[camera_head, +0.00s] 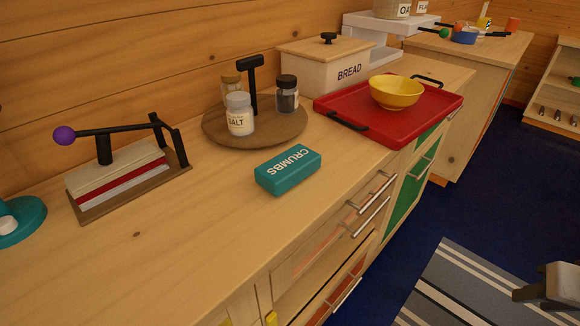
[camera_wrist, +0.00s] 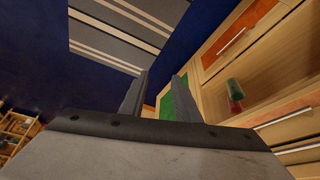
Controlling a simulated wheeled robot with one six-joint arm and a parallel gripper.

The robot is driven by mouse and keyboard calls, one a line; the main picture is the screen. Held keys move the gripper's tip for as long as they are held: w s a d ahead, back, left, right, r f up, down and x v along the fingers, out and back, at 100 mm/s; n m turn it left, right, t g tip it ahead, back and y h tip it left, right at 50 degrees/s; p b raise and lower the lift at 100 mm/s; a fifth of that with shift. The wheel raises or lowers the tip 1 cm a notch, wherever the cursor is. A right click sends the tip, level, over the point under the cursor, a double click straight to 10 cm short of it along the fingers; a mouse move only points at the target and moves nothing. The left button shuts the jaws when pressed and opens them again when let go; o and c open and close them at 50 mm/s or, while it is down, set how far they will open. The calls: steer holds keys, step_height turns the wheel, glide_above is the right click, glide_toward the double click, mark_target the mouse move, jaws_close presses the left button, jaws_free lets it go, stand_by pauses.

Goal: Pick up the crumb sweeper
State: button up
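The crumb sweeper (camera_head: 288,170) is a teal block with "CRUMBS" in white on top. It lies on the wooden counter (camera_head: 135,262) near the front edge, in front of the round board. My gripper (camera_head: 527,294) is at the lower right of the head view, out over the floor and well away from the sweeper. In the wrist view its two grey fingers (camera_wrist: 160,84) stand apart with nothing between them. The sweeper does not show in the wrist view.
The round wooden board (camera_head: 222,133) holds a salt jar (camera_head: 240,114) and other jars. A red tray (camera_head: 432,105) with a yellow bowl (camera_head: 396,92) is to the right. A lever press (camera_head: 130,178) stands left. Drawer handles (camera_head: 371,193) stick out along the counter's front.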

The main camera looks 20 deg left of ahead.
stand_by(0.3)
steer(key=o, duration=0.8)
steer(key=shift+w+a+r, duration=0.15)
steer(key=shift+r, duration=0.05)
steer(key=o, duration=1)
steer(key=r, duration=0.1)
steer(key=w+a, duration=0.1)
steer(key=r+n, duration=0.1)
steer(key=shift+w+a+r, duration=0.3)
steer(key=shift+w+r, duration=0.05)
steer(key=w+a+r, duration=0.1)
steer(key=r, duration=0.1)
steer(key=w+a+r+n+g, duration=0.1)
steer(key=a+r, duration=0.1)
steer(key=w+a+r+n, duration=0.1)
steer(key=w+a+r, duration=0.1)
steer(key=shift+a+r+y, duration=0.2)
steer(key=shift+r+y, duration=0.15)
steer(key=shift+y, duration=0.05)
step_height(320, 180, up, 20)
steer(key=n+g, duration=0.4)
steer(key=n, duration=0.7)
glide_above(289, 161)
steer(key=shift+h, duration=0.4)
step_height(289, 161, down, 16)
steer(key=shift+f, duration=0.1)
